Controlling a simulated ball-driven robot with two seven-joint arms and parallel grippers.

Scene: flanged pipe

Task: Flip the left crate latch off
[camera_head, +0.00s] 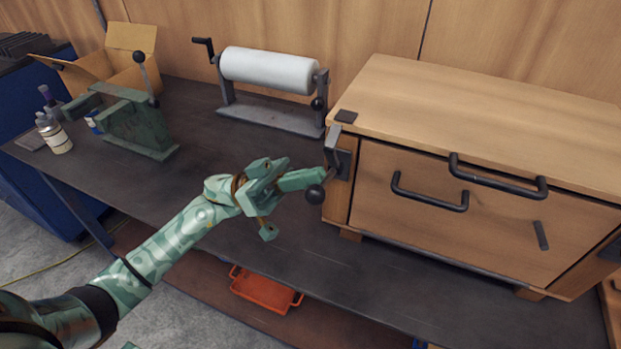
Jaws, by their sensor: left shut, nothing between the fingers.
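The wooden crate (480,98) stands on the right of the dark workbench. Its left latch (343,163) is a dark metal piece at the front left corner, with a hooked upper end near the lid edge. My right gripper is not in view.
Black handles (430,200) sit on the crate front. A white roll on a stand (268,72) is behind. A green press (135,125), an open cardboard box (130,55) and bottles (54,135) are at left. An orange tray (265,290) lies below. The bench middle is clear.

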